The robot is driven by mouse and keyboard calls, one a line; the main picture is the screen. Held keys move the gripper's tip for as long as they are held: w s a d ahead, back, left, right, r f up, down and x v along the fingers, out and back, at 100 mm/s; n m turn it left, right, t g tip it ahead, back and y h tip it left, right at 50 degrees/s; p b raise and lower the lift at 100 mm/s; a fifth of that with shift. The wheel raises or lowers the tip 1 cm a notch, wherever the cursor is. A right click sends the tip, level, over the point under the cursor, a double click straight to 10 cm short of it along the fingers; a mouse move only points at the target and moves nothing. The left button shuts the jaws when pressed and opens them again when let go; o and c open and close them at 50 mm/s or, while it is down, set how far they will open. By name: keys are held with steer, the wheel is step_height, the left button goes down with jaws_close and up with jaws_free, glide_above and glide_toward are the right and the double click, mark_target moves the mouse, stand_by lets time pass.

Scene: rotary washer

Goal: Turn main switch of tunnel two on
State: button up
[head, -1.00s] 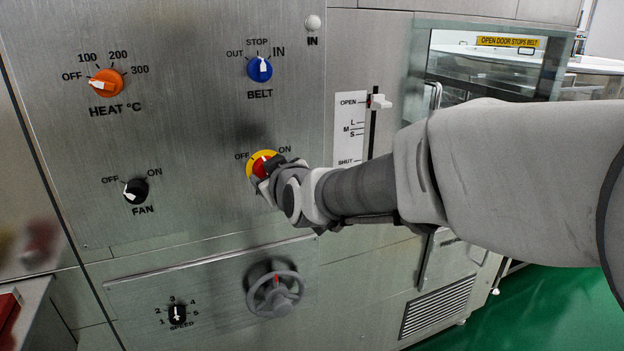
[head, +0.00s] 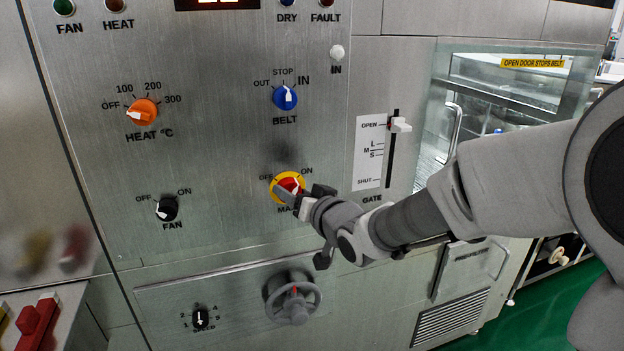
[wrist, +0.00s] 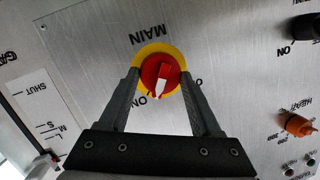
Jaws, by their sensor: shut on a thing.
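The main switch (head: 290,184) is a red knob on a yellow round plate, on the steel control panel. My gripper (head: 300,196) is at it from the lower right and hides part of the knob and its MAIN label. In the wrist view, the switch (wrist: 160,75) sits between my two fingers (wrist: 160,80), one at each side. Its white pointer lies between OFF and ON, leaning toward the ON side. That view shows the panel nearly upside down, and the right finger covers part of the OFF side. Finger contact is hard to see.
Around the switch are the black fan knob (head: 166,208), blue belt knob (head: 285,97), orange heat knob (head: 142,112) and gate slider (head: 400,125). A grey handwheel (head: 292,298) sticks out below. Red parts (head: 37,322) lie at lower left.

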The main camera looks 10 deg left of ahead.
steer(key=shift+m+y+p, duration=0.3)
steer(key=shift+m+p, duration=0.3)
steer(key=shift+m, duration=0.3)
steer(key=o, duration=1.4)
steer(key=shift+c, duration=0.2)
steer(key=shift+d, duration=0.1)
